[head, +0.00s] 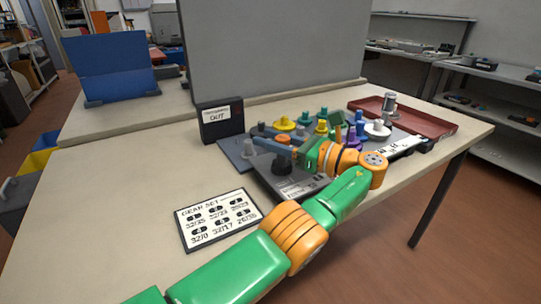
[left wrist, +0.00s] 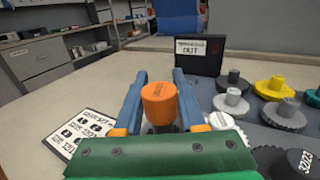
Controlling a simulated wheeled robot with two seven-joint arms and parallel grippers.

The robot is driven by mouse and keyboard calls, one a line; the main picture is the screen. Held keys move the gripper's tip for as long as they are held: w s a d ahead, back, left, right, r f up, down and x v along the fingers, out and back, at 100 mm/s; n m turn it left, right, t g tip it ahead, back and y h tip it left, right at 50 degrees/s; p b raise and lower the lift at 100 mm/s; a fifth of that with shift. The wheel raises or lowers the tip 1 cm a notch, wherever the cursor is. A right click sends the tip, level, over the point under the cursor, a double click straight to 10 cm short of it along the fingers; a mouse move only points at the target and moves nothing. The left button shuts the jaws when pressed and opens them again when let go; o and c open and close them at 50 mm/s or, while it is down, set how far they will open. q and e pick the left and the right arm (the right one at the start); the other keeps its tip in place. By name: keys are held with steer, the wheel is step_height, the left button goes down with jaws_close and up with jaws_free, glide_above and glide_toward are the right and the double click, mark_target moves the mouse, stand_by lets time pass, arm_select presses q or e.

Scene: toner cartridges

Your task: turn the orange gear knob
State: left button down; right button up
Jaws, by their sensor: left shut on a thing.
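The orange gear knob (left wrist: 159,103) stands upright between the two blue fingers of my left gripper (left wrist: 158,98) in the left wrist view. The gripper is shut on it, one finger on each side. The knob's dark lower part is mostly hidden by my green gripper body. In the head view the orange knob (head: 282,138) shows just behind a blue finger, and the left gripper (head: 277,144) reaches in over the grey gear board (head: 232,146). My right gripper is not in view.
Several grey, yellow, green, blue and purple gears crowd the board to the right. A black OUT box (head: 220,121) stands behind. A gear-set card (head: 217,217) lies on the table (head: 110,195). A red tray (head: 437,122) is at the right. The left of the table is clear.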

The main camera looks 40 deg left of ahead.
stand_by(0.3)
arm_select(q)
steer(key=c, duration=0.5)
jaws_free()
steer(key=shift+a, duration=0.1)
